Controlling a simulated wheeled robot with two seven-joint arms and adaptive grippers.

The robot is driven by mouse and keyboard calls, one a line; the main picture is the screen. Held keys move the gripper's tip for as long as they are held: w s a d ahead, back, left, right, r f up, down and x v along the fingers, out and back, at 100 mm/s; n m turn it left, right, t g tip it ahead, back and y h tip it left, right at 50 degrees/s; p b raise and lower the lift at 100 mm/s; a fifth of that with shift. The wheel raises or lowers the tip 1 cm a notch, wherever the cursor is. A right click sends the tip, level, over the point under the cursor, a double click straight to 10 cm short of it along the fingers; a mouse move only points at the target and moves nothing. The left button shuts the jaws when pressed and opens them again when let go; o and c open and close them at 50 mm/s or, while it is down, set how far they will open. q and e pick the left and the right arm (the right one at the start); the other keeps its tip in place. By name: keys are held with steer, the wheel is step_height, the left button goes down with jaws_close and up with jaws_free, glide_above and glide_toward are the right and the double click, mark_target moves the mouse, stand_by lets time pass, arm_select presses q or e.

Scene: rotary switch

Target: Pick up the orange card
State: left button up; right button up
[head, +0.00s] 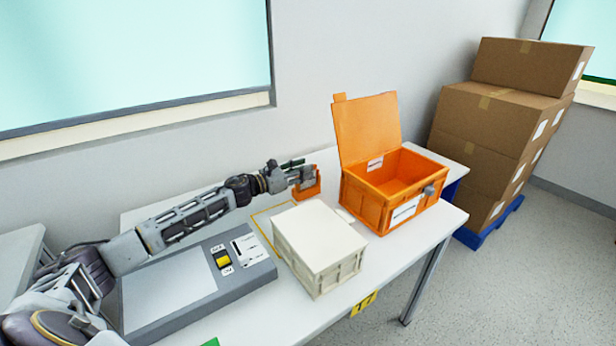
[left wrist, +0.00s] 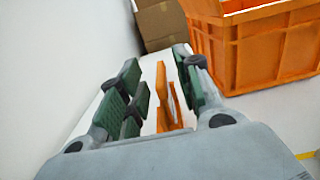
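An orange piece that looks like the orange card (head: 309,190) stands upright on the table beside the open orange crate, partly hidden by my left gripper (head: 300,171) in the head view. In the left wrist view the orange card (left wrist: 162,98) stands between the green-padded fingers of my left gripper (left wrist: 156,92), seen nearly edge-on. The fingers are apart, with a visible gap on either side of the card. Whether the card sits in a small holder I cannot tell. My right gripper is not in view.
The orange crate (head: 372,208), lid up, stands right of the card and close to it. A cream box (head: 318,246) and a grey switch panel (head: 190,287) are on the white table (head: 440,220). Cardboard boxes (head: 490,130) are stacked behind at right.

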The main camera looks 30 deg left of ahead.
arm_select(q)
steer(key=shift+x, duration=1.8)
steer(key=shift+r, duration=0.1)
jaws_close()
